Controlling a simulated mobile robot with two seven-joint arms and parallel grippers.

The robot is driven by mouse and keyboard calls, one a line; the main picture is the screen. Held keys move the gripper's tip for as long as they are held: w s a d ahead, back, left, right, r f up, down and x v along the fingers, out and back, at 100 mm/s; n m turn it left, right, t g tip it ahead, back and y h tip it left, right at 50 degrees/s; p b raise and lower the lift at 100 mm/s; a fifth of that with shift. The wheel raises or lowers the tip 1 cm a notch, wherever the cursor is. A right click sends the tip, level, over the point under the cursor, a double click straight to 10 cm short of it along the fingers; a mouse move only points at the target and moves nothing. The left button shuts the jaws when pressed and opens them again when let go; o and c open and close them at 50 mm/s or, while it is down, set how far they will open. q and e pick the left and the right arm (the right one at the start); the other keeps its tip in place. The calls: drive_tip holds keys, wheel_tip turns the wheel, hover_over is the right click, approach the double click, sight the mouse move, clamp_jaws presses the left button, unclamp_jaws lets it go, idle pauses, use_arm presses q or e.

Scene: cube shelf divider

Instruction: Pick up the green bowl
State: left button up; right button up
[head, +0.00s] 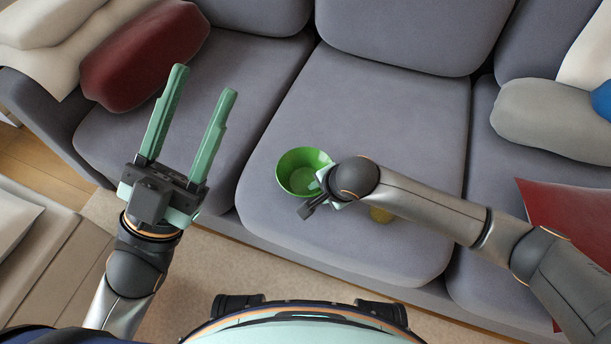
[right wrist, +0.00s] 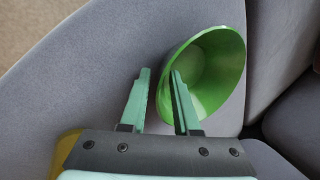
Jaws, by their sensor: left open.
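The green bowl (head: 298,170) sits on the middle seat cushion of the grey sofa in the head view. It also shows in the right wrist view (right wrist: 215,70). My right gripper (right wrist: 161,74) is at the bowl's near rim with a gap between its fingers. One finger appears inside the bowl and the other outside it, with the rim between them. In the head view my right wrist hides most of that gripper and the bowl's right edge. My left gripper (head: 204,80) is open and empty, left of the bowl and apart from it.
A yellow object (head: 381,214) lies on the cushion, partly hidden under my right arm; its shape is unclear. The cushion behind the bowl is clear.

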clamp_jaws()
idle(1.1)
